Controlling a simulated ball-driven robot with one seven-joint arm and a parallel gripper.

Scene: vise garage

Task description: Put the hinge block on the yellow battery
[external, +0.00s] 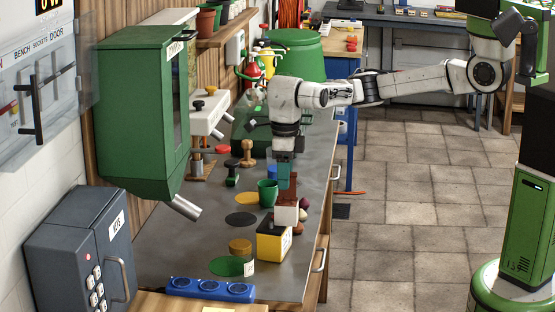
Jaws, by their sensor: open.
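The yellow battery (270,246) is a yellow box with a black top and a pale label, standing on the grey bench near its right edge. A pale block with a reddish-brown upper part, which looks like the hinge block (286,215), is at the battery's back right top edge. I cannot tell from this view whether it rests on the battery or is just behind it. My gripper (287,187), with teal fingers, points down directly above the block and is open. The fingertips are small here, and the gap between them and the block is hard to see.
A green cup (267,193) stands just left of my gripper. Dark red and tan round things (300,222) lie close right of the block.

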